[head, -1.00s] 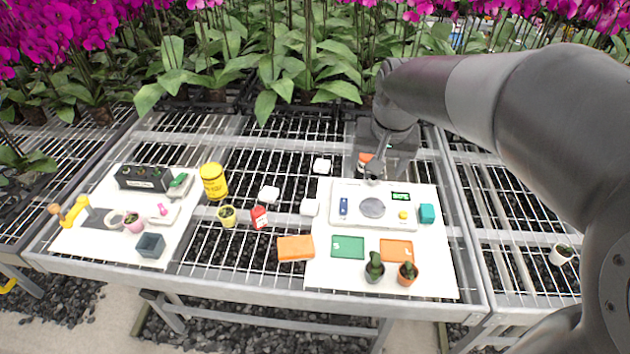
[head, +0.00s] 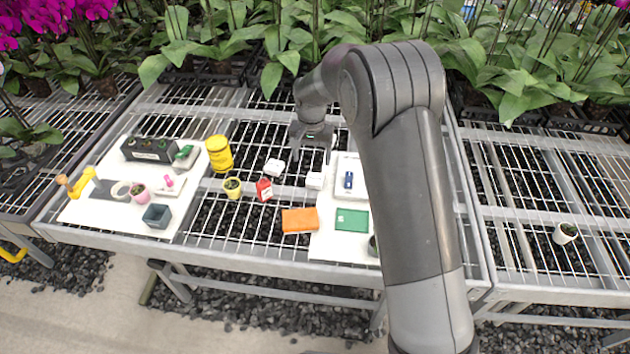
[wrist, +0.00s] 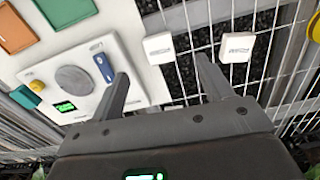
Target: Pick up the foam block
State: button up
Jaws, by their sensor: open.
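The foam block is a small white block marked FOAM (wrist: 237,47) in the wrist view. It appears to be the left white block (head: 274,168) in the head view, lying on the wire bench. A second white block (wrist: 158,47), its label too small to read, lies beside it; in the head view it is next to the scale (head: 315,180). My gripper (head: 312,152) is open and empty, over the bench behind these blocks. In the wrist view its fingertips (wrist: 162,68) point toward the second block, and the foam block is just beyond the right finger.
A red carton (head: 264,189), yellow cup (head: 233,187) and yellow canister (head: 219,154) stand left of the blocks. An orange block (head: 299,220) lies in front. My arm hides much of the right board.

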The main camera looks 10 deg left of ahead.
send_over(314, 182)
jog(key=f, duration=0.5)
jog(key=shift+s+a+f, duration=0.15)
jog(key=shift+a+f, duration=0.1)
jog(key=shift+w+d+f, duration=0.1)
jog(key=shift+d+f, duration=0.05)
jog(key=shift+f, duration=1.25)
jog(key=shift+w+d+f, duration=0.1)
jog(key=shift+f, duration=1.25)
jog(key=shift+c, duration=0.4)
jog(key=c, duration=1)
jog(key=shift+r, duration=0.2)
